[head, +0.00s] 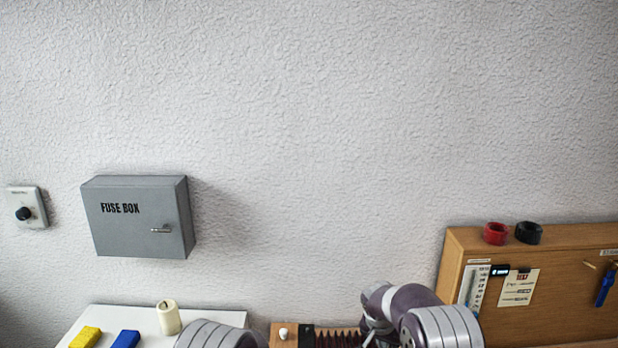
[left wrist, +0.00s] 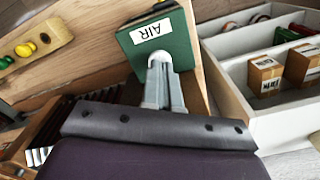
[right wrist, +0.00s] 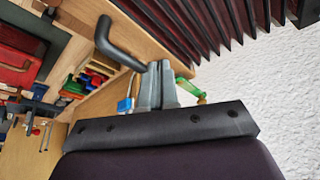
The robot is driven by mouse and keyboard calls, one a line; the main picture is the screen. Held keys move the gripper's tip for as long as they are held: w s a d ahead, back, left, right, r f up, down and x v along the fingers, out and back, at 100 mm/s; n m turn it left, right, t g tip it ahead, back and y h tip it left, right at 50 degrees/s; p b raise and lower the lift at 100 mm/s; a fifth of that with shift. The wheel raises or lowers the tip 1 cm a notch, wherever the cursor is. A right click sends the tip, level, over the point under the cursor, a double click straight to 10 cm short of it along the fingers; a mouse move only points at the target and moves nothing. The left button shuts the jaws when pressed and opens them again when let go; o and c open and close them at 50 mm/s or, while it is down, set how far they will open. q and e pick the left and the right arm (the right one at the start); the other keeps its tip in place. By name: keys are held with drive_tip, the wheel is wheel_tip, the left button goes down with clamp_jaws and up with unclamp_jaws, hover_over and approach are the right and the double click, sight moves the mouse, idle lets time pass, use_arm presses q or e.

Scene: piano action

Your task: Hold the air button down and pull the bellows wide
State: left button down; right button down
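A green block labelled AIR (left wrist: 160,40) sits on the wooden end of the instrument in the left wrist view. My left gripper (left wrist: 160,62) is shut, its tips against the front of this block. A pale bit shows at the tips; I cannot tell whether the button is pressed. The dark red bellows (right wrist: 205,22) show at the top of the right wrist view and partly in the head view (head: 338,337). A dark bent handle (right wrist: 108,42) stands out from the wooden end beside them. My right gripper (right wrist: 160,66) is closed at this handle, whose far end is hidden.
A white compartment tray (left wrist: 226,88) with small boxes lies beside the green block. Coloured knobs (left wrist: 25,49) sit on wood at left. In the head view, a grey fuse box (head: 140,232) hangs on the wall and a wooden panel (head: 560,300) stands right.

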use_arm(q)
drive_tip(key=shift+f, duration=0.7)
use_arm(e)
drive_tip(key=shift+f, duration=2.25)
drive_tip(key=shift+d, duration=0.1)
drive_tip(key=d, duration=1.1)
drive_tip(key=shift+d, duration=0.5)
drive_tip(key=d, duration=0.2)
drive_tip(key=shift+d, duration=0.35)
drive_tip(key=shift+a, duration=0.1)
